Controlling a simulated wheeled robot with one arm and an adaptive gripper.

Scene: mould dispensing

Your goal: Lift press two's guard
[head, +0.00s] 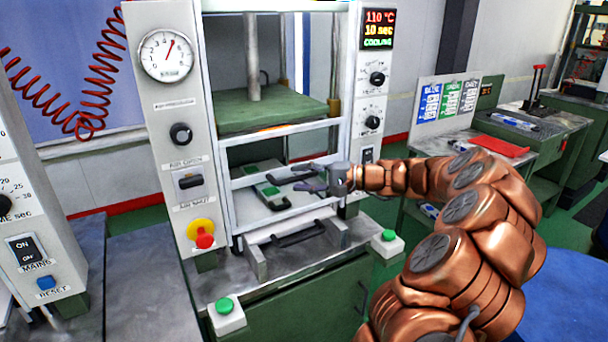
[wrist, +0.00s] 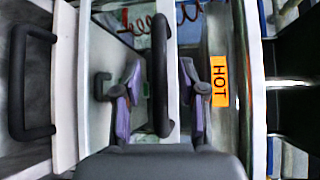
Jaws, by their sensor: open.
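Press two's guard (head: 248,181) is a clear panel in a pale frame across the lower front of the press, and it is down. Its dark bar handle (head: 290,175) sits on a pale crossbar. My gripper (head: 308,178) is at that handle, reaching in from the right. In the wrist view, my open gripper (wrist: 160,95) has one purple-grey finger on each side of the handle (wrist: 160,60). The handle stands between them with gaps showing, so it is not clamped. A mould with a green top (head: 268,190) shows behind the guard.
A second dark handle (head: 300,233) is below the guard. Green buttons (head: 389,236) and (head: 224,306) flank the press front, and a red stop button (head: 204,240) is at left. An orange HOT label (wrist: 219,82) is near the fingers. A side bench (head: 540,130) stands right.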

